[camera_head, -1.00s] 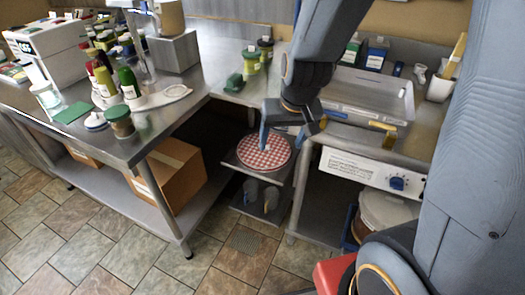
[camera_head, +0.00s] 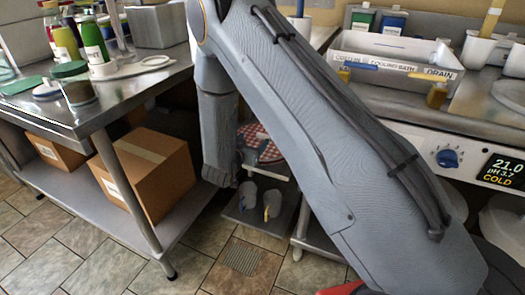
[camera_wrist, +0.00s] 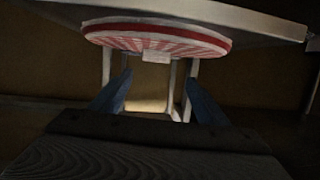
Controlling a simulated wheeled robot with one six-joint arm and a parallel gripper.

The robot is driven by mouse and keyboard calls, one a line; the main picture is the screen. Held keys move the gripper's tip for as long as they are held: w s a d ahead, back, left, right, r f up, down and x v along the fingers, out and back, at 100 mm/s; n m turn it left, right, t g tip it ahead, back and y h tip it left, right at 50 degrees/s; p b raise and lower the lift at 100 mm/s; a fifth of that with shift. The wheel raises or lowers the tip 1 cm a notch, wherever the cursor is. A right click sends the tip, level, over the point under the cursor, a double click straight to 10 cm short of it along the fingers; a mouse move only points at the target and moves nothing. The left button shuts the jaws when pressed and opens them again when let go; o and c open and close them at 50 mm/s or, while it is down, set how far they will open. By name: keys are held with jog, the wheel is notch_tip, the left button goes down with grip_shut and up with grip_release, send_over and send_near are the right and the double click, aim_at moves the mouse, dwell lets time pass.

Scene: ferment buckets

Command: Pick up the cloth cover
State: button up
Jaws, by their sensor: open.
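The cloth cover is a round red-and-white checked piece. In the head view the cloth cover (camera_head: 262,146) shows only in part on a low shelf, behind my arm. In the wrist view the cloth cover (camera_wrist: 165,38) is seen nearly edge-on, with a red rim and a small white tag. My gripper (camera_wrist: 160,77) is open. Its two blue fingers stand apart, below the cover in the picture, with nothing between them. They look apart from the cover.
A steel bench (camera_head: 125,105) with bottles stands at the left, with a cardboard box (camera_head: 150,175) beneath. Grey cups (camera_head: 260,200) stand on a lower shelf (camera_head: 240,215). Tiled floor is open in front.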

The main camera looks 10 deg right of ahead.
aim_at(263, 137)
jog(key=f+h, duration=0.1)
jog(key=f+b, duration=0.1)
jog(key=f, duration=0.1)
jog(key=shift+d+f+m+h+b, duration=0.2)
jog(key=shift+m+h+b, duration=0.1)
jog(key=shift+h, duration=0.1)
jog(key=shift+r+b+x, duration=0.15)
jog(key=shift+b+x, duration=0.2)
jog(key=shift+x, duration=1.55)
jog(key=shift+r+b+x, duration=0.15)
jog(key=shift+b+x, duration=0.15)
jog(key=shift+x, duration=1.55)
jog(key=shift+w, duration=0.1)
jog(key=c, duration=1.2)
jog(key=shift+r, duration=0.1)
